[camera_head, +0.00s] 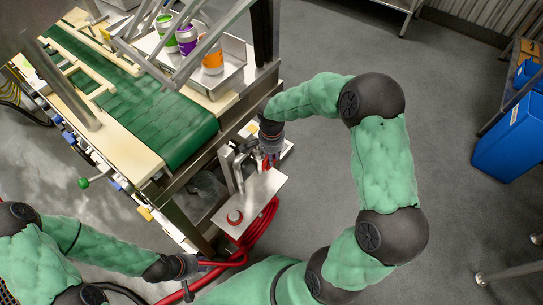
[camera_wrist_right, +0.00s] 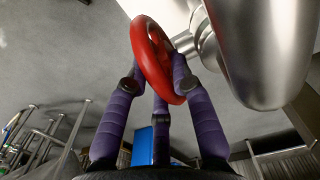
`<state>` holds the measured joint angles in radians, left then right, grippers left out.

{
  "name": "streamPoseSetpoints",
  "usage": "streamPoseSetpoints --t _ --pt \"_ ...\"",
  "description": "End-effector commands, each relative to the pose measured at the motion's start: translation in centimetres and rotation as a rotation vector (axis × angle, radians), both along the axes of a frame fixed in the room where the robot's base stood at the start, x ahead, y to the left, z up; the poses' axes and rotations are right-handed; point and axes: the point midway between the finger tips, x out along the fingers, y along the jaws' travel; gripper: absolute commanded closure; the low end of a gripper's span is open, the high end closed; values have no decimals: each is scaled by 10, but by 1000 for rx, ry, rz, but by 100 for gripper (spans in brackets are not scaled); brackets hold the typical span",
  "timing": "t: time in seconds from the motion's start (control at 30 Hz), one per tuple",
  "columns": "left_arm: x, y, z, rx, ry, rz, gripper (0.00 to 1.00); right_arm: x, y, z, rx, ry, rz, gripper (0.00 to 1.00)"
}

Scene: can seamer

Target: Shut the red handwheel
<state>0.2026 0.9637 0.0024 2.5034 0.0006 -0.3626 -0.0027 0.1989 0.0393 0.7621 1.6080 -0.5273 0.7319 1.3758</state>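The red handwheel (camera_wrist_right: 148,45) is in the right wrist view, mounted on a shiny metal valve body (camera_wrist_right: 265,50). In the head view, only small red parts of it (camera_head: 268,163) show beside my right gripper (camera_head: 270,157). In the right wrist view, the purple fingers of my right gripper (camera_wrist_right: 157,78) close in around the lower part of the rim from both sides and appear to touch it. My left gripper (camera_head: 207,266) is low at the left, beside a red hose; its fingers are too small and dark to read.
The green conveyor (camera_head: 165,125) and a tray with several cans (camera_head: 212,62) are at upper left. Blue bins (camera_head: 510,137) stand far right; open floor lies between.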

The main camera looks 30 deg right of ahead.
Motion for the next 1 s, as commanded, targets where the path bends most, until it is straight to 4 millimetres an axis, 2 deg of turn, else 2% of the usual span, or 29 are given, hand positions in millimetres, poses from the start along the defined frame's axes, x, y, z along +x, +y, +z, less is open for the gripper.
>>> streamPoseSetpoints --t 0.23,0.43,0.7,1.0 --pt "0 0 6 0 0 0 66 0 -1 1 20 9 -1 100" --pt "0 0 26 0 0 0 66 1 -4 3 95 42 -5 100" --pt "0 0 59 0 0 0 66 3 -9 2 283 118 -6 100" --pt "0 0 70 0 0 0 66 6 -14 -5 512 211 -3 100"
